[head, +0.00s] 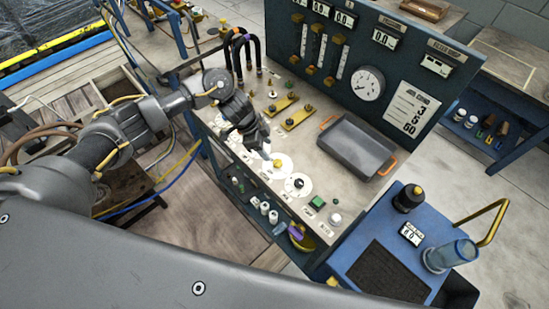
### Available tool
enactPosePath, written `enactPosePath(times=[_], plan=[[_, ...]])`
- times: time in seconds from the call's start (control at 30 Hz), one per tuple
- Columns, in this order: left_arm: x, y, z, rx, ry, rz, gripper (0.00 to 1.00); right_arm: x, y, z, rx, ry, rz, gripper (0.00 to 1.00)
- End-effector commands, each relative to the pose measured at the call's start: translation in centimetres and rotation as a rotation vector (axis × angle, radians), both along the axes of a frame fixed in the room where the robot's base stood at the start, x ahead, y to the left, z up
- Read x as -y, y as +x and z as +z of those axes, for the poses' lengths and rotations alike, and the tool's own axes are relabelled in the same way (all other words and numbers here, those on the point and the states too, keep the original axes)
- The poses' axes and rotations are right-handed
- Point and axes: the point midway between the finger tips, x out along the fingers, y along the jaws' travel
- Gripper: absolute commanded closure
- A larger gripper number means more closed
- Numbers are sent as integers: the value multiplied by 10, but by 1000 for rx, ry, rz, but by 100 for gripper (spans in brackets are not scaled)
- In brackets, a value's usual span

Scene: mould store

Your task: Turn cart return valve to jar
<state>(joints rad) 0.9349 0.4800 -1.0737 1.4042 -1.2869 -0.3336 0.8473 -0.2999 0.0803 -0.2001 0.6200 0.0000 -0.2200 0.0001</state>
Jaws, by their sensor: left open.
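My left gripper (268,152) reaches down over the bench panel from the left, open, with its fingertips close to a white round dial (285,170). Its fingers partly cover that dial and its knob, so I cannot tell whether they touch. A second white dial with a dark knob (298,184) sits just nearer the front right. The labels are too small to read, so I cannot tell which is the cart return valve. A clear bluish jar (452,254) stands on the blue cart (350,262) at the right. My right gripper is not in view.
A grey tray (357,147) with orange handles lies on the bench right of the dials. An upright panel (400,50) with gauges and flow tubes stands behind. A green button (318,202) is near the front edge. Dark hoses (242,52) rise at the back left.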

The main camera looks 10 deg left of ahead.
Motion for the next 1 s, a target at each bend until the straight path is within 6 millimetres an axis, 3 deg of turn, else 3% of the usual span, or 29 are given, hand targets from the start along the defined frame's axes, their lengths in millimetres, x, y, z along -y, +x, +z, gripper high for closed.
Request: enactPosePath(times=[0.4,0.6,0.87,1.0], plan=[[27,5,-65,-2,1,0,49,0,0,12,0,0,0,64],[31,6,-76,1,1,-1,49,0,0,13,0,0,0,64],[31,6,-77,2,0,-1,49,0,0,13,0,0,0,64],[31,6,-77,2,0,-1,67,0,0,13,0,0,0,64]])
